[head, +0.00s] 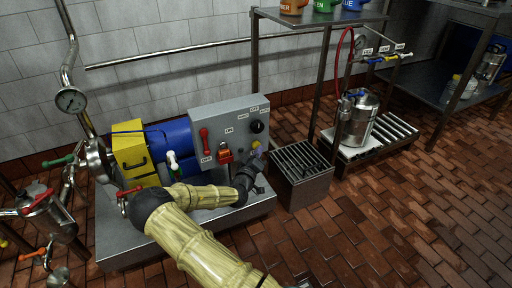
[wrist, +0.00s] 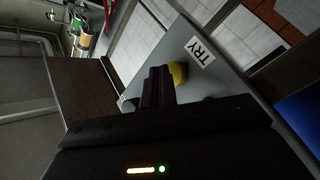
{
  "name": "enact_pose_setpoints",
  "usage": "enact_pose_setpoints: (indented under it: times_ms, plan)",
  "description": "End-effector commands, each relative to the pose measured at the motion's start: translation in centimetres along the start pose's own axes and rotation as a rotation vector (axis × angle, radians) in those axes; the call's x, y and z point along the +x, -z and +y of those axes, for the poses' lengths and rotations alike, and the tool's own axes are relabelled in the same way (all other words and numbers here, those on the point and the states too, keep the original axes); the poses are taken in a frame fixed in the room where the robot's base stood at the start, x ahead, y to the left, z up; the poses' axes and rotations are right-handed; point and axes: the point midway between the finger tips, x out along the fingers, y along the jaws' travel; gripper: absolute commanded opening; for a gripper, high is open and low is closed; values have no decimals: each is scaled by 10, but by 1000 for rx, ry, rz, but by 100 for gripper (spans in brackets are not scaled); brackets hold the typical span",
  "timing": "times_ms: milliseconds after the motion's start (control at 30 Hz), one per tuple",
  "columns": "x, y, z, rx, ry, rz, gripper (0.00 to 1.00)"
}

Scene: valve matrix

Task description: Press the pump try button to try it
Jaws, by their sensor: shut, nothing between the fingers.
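The pump try button is a yellow round button (wrist: 179,73) next to a white TRY label (wrist: 200,52) on a grey panel in the wrist view. My gripper (wrist: 160,72) is shut and empty, its dark fingers reaching toward the panel right beside the button and hiding part of it. I cannot tell whether the fingertips touch it. In the head view the yellow button (head: 256,145) shows at the right side of the grey control panel (head: 230,113), with my gripper (head: 259,156) just below it.
The panel also carries a red lever (head: 205,141), a red lock-like part (head: 224,154) and a black knob (head: 257,126). A blue motor (head: 178,137) and yellow guard (head: 128,150) stand left. A grated box (head: 301,166) stands right.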

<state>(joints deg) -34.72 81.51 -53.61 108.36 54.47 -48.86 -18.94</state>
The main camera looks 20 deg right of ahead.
Motion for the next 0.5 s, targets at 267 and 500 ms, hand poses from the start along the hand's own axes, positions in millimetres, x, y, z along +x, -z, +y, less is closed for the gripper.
enact_pose_setpoints:
  times_ms: [267,500]
  plan:
    - [2,0,-1,1,-1,-1,0]
    - [4,1,-2,0,-1,-2,0]
